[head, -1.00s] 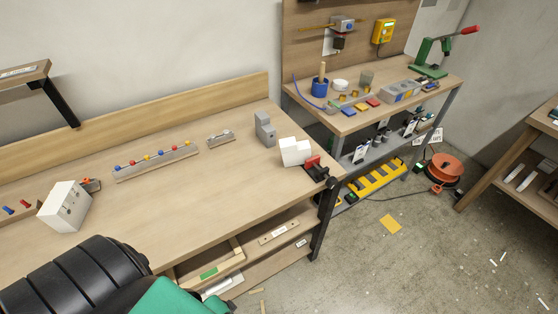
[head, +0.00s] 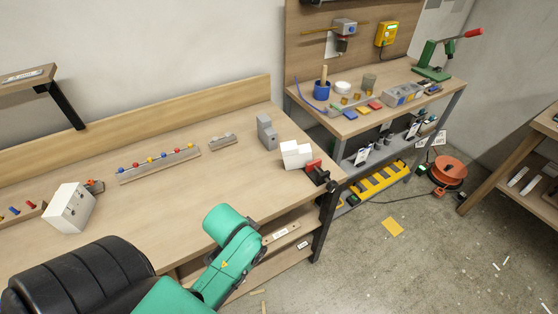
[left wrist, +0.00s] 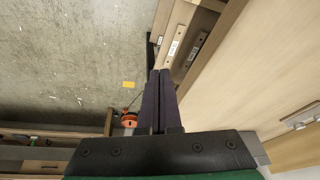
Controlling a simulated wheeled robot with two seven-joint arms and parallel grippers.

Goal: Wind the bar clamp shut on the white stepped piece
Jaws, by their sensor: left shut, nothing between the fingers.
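The white stepped piece (head: 294,154) sits near the right end of the long wooden bench in the head view. The bar clamp (head: 319,173), red and black, is right beside it at the bench's right edge. I cannot tell whether its jaw touches the piece. My left gripper (left wrist: 160,72) shows in the left wrist view with both dark fingers together and nothing between them. It points past the bench's edge with the floor behind. In the head view only green and black arm parts show, at the bench's front, well short of the clamp. My right gripper is out of view.
A grey stepped block (head: 266,132) stands behind the white piece. A rail with coloured knobs (head: 160,163), a small grey rail (head: 223,141) and a white box (head: 69,207) are farther left. The bench's middle is clear. An orange cable reel (head: 448,170) lies on the floor.

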